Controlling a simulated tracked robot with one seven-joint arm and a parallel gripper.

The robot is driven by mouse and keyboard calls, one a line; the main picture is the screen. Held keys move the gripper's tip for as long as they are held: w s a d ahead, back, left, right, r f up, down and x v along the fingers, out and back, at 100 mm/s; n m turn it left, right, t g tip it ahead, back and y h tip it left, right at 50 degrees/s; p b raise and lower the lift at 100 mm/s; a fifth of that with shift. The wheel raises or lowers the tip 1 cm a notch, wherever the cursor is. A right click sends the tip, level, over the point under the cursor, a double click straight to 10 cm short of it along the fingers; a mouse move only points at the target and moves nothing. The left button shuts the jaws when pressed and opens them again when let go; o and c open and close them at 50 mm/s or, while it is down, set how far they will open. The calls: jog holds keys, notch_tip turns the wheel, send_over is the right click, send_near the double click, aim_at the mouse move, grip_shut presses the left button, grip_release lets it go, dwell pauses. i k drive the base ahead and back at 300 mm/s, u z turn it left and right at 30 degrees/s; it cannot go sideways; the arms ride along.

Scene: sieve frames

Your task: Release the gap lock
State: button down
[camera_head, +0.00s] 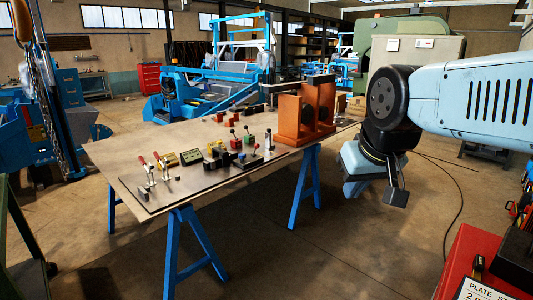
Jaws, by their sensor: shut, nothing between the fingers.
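A wooden-topped table (180,130) on blue trestle legs carries several small lever and clamp devices. Two red-handled toggle levers (147,170) stand upright at its near left corner. A group of small dark, red and green knobbed devices (235,150) is in the middle. An orange upright frame (289,121) stands at the right end. I cannot tell which of these is the gap lock. My gripper (396,196) hangs below my light blue arm, right of the table and apart from everything on it. It is shut and empty; its fingers show small.
A red case with a plate (478,262) is at the lower right. A blue machine (205,90) stands behind the table, and a green-grey cabinet (415,50) at the back right. The floor between table and red case is mostly clear, with a black cable (462,190).

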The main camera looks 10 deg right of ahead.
aim_at(257, 145)
jog(key=u, duration=0.15)
jog(key=i, duration=0.95)
jog(key=z, duration=0.1)
